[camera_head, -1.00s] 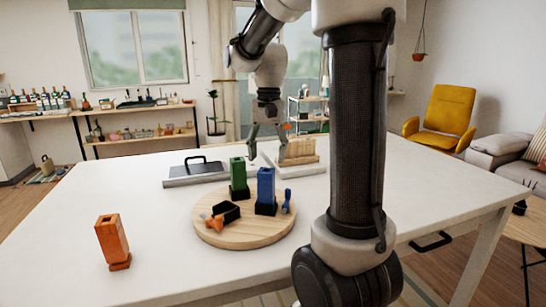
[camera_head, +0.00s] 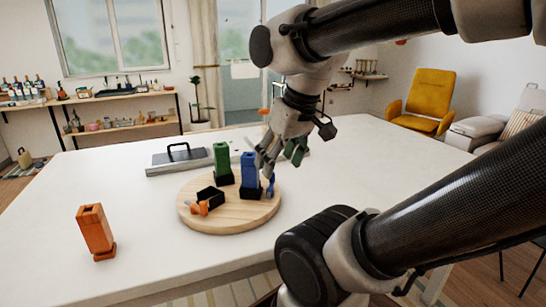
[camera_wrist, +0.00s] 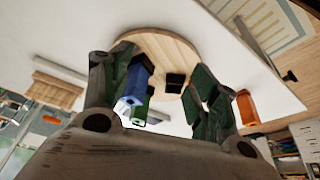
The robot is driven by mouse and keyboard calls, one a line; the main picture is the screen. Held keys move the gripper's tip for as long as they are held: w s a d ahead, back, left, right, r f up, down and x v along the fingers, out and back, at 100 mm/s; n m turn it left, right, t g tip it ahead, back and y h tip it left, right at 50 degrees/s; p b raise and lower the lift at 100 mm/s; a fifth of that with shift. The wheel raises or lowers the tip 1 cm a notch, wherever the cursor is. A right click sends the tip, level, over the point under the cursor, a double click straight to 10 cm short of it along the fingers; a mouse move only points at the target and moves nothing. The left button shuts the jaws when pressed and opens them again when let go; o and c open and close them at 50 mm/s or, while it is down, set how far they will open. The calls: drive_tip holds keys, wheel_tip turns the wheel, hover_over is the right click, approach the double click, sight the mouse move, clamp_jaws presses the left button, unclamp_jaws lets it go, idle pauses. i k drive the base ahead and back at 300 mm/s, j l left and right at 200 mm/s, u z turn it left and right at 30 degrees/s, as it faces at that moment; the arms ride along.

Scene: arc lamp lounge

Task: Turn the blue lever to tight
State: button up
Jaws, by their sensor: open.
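The blue lever (camera_head: 270,184) is small and stands upright at the right side of the blue block (camera_head: 249,168). The block sits in a black base on the round wooden board (camera_head: 235,219). My gripper (camera_head: 281,158) is open and empty, above and just right of the lever, pointing down. In the wrist view, the blue block (camera_wrist: 136,80) lies between my spread fingers (camera_wrist: 160,78), nearer the left one. I cannot make out the blue lever there. Which way the lever is set is too small to tell.
A green block (camera_head: 222,160) stands left of the blue one. A black holder (camera_head: 211,199) and an orange piece (camera_head: 201,208) lie on the board's left. An orange block (camera_head: 96,231) stands alone on the white table (camera_head: 150,260). A grey handled plate (camera_head: 180,157) is behind.

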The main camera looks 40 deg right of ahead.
sight(270, 190)
drive_tip(key=k+l+u, duration=0.15)
drive_tip(key=l, duration=0.4)
drive_tip(key=k+l+u, duration=0.15)
drive_tip(key=l, duration=0.4)
drive_tip(key=k+l+u, duration=0.15)
drive_tip(key=k+l, duration=0.15)
drive_tip(key=l, duration=0.25)
drive_tip(key=k+l+u, duration=0.15)
drive_tip(key=l, duration=0.3)
drive_tip(key=k+l+u, duration=0.15)
drive_tip(key=k+l, duration=0.2)
drive_tip(key=l, duration=0.15)
drive_tip(key=k+l+u, duration=0.15)
drive_tip(key=k+l, duration=0.15)
drive_tip(key=i+j+u, duration=0.3)
drive_tip(key=i, duration=0.1)
